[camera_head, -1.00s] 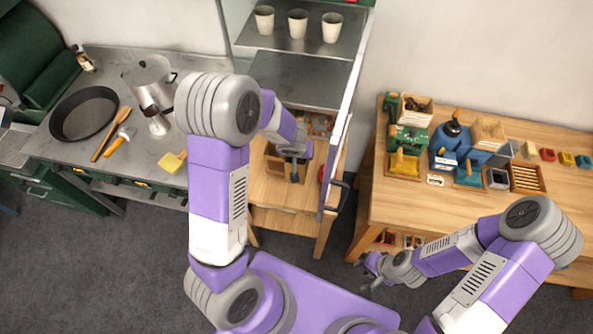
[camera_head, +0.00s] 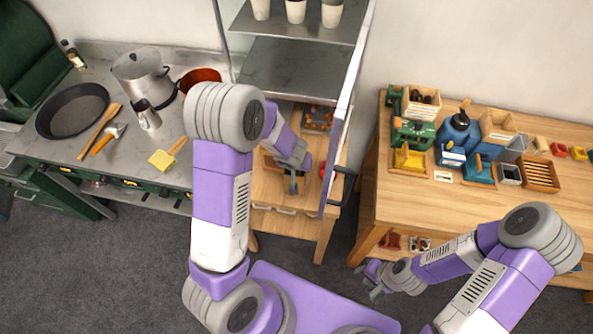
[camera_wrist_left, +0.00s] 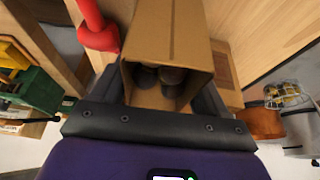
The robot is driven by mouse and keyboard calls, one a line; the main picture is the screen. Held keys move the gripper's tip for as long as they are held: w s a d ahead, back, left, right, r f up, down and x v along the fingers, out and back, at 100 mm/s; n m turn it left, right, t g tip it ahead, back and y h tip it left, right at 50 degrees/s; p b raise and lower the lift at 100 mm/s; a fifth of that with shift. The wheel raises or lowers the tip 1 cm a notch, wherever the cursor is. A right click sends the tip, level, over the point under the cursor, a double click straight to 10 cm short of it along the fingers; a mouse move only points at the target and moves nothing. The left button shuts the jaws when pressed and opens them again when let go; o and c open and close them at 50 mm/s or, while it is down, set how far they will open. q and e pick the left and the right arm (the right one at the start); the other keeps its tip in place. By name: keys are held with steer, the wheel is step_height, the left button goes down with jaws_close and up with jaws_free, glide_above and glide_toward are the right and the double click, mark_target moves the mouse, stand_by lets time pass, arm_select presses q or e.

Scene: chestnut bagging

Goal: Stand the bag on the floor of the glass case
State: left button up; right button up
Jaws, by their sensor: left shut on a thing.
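The brown paper bag (camera_wrist_left: 172,35) is gripped between the fingers of my left gripper (camera_wrist_left: 165,95) in the left wrist view. Its open mouth faces the camera and dark round chestnuts (camera_wrist_left: 165,76) show inside. In the head view my left gripper (camera_head: 293,183) is low over the wooden stand in front of the glass case, and the bag is largely hidden by my arm. The glass case has grey shelves (camera_head: 290,70), and its glass door (camera_head: 341,115) stands open on the right. My right gripper (camera_head: 375,280) is open and empty, left of and below the right table's front edge.
White cups (camera_head: 296,10) stand on the upper shelf. A pan (camera_head: 72,110), a pot (camera_head: 143,75) and utensils lie on the left counter. The open door edge is close to my left arm.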

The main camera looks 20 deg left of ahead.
arm_select(q)
steer(key=shift+w+f+b, duration=0.1)
steer(key=shift+f+b, duration=0.25)
steer(key=shift+f, duration=0.45)
steer(key=shift+f, duration=0.1)
steer(key=o, duration=1.8)
